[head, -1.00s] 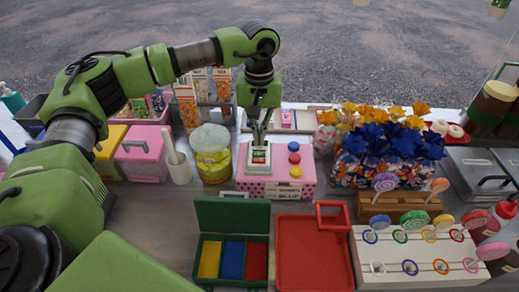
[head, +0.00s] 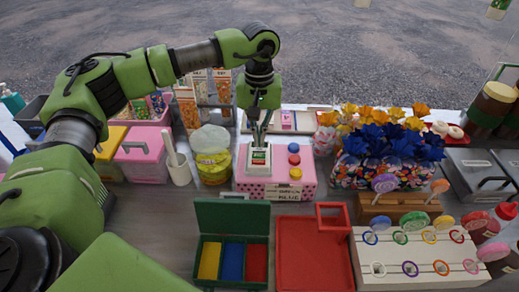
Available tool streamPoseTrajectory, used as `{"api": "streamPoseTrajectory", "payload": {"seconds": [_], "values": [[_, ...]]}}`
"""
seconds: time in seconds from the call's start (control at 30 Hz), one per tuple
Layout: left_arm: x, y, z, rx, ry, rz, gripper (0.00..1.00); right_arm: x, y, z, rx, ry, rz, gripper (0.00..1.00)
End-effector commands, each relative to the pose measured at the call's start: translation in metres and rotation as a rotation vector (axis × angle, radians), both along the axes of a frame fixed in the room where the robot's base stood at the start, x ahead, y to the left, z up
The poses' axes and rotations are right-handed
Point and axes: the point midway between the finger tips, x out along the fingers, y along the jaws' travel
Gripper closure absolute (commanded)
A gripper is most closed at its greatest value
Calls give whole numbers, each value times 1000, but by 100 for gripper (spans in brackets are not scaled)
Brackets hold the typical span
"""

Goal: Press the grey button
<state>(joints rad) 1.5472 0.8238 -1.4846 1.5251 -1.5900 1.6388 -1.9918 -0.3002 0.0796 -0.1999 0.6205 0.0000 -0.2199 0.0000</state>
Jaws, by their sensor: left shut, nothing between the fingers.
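A pink box with dark dots (head: 257,187) stands in the middle of the counter. On its top right sit a blue button (head: 293,148), a red button (head: 294,159) and a yellow button (head: 296,173). A pale, greyish-white block with a small green-and-white face (head: 258,158) sits at the top left of the box. My left gripper (head: 259,143) points down, shut and empty, right at this block's back part. I cannot tell whether the fingertips touch it. I make out no plainly grey button; the fingers cover part of the block. My right gripper is out of view.
A yellow-green jar (head: 213,165) and a white cup (head: 179,170) stand close to the left of the box. A flowered bin (head: 375,172) stands to the right. An open green case (head: 232,218) and a red tray (head: 312,250) lie in front.

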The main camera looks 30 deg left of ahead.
Motion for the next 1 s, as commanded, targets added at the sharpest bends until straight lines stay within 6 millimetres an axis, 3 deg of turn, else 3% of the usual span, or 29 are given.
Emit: {"api": "streamPoseTrajectory", "payload": {"seconds": [1.0], "values": [[0,0,-18,0,0,0,100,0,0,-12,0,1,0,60]]}}
